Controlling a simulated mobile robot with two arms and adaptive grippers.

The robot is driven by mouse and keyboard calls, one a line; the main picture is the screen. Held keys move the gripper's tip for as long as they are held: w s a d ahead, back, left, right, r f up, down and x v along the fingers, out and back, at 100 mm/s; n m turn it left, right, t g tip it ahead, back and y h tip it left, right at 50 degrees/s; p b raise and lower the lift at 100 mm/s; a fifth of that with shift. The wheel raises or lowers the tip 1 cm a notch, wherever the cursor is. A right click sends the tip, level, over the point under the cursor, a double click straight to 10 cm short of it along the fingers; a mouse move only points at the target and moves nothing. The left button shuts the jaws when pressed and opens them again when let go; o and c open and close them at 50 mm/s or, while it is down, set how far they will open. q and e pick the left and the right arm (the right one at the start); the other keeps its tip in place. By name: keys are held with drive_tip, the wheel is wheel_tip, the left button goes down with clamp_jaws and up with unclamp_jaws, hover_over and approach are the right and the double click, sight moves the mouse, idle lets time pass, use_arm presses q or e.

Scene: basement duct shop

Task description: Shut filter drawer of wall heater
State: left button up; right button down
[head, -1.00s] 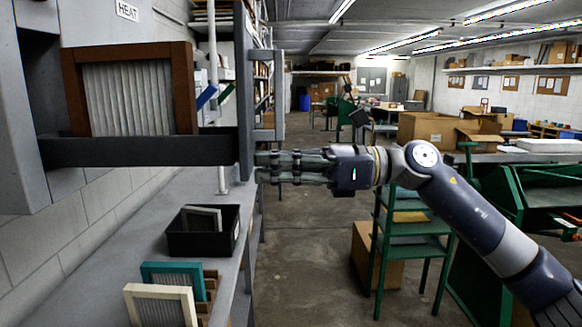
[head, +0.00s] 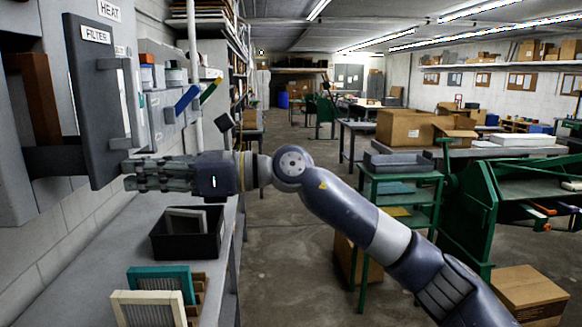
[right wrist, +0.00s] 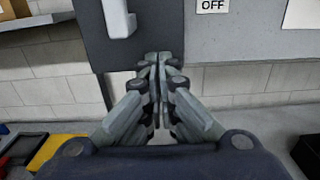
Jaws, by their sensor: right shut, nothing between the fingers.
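The wall heater (head: 12,180) is at the far left of the head view. Its filter drawer front (head: 92,125) is a dark grey panel labelled FILTER, with a pale vertical handle (head: 116,100). It stands a short way out from the heater, and a strip of the brown-framed filter (head: 38,95) shows in the gap. My right gripper (head: 128,175) is shut and empty, its fingertips at the lower part of the drawer front. In the right wrist view the tips (right wrist: 158,58) meet the lower edge of the panel (right wrist: 160,30); contact is likely but not certain. My left gripper is not in view.
A bench (head: 85,255) runs below the heater, with a black bin (head: 187,247) and teal- and cream-framed filters (head: 160,285) on it. A green cart (head: 400,215) stands to the right. The aisle floor (head: 285,265) is mostly clear.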

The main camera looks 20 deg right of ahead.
drive_tip(key=x, duration=0.9)
idle(0.4)
